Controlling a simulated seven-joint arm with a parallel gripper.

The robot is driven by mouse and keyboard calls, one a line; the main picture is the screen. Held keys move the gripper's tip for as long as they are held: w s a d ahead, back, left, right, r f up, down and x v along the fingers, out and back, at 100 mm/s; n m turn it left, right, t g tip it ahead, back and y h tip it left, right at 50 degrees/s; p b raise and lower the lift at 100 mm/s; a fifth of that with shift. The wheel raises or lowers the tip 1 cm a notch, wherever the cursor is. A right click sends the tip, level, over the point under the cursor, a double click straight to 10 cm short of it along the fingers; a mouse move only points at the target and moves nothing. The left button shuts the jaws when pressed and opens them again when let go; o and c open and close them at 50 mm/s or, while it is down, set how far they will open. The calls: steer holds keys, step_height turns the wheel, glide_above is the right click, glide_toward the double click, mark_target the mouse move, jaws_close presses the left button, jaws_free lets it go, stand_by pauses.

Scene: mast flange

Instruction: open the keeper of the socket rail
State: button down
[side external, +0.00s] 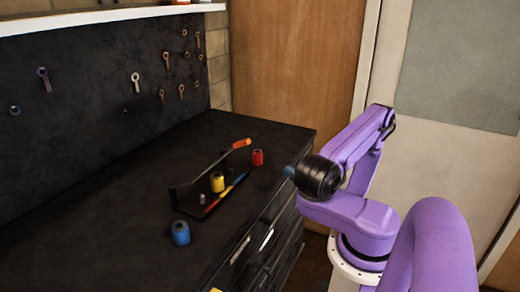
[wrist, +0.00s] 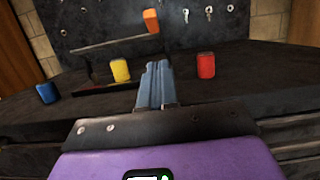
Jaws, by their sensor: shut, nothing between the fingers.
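The socket rail (side external: 211,208) is a dark strip with coloured marks on the black bench top. A yellow socket (side external: 217,182) stands at it, upright. In the wrist view, the bar (wrist: 105,44) and orange grip (wrist: 151,20) sit higher than the yellow socket (wrist: 120,70). My gripper (side external: 289,171) is right of the rail, apart from the keeper. Its fingers (wrist: 152,72) are shut and empty.
A blue socket (side external: 180,232) stands on the bench (side external: 130,230) in front of the rail, and a red socket (side external: 257,157) stands near the orange grip. A dark pegboard (side external: 90,85) with hanging tools rises behind. The bench's left part is clear.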

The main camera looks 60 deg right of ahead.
glide_toward(250, 143)
steer(key=w, duration=0.1)
steer(key=w+f, duration=0.1)
steer(key=w, duration=0.1)
steer(key=w+d+f, duration=0.1)
steer(key=shift+w+f, duration=0.25)
steer(key=shift+w+r, duration=0.55)
steer(key=shift+r, duration=0.35)
steer(key=shift+w+r, duration=0.5)
steer(key=shift+r, duration=0.4)
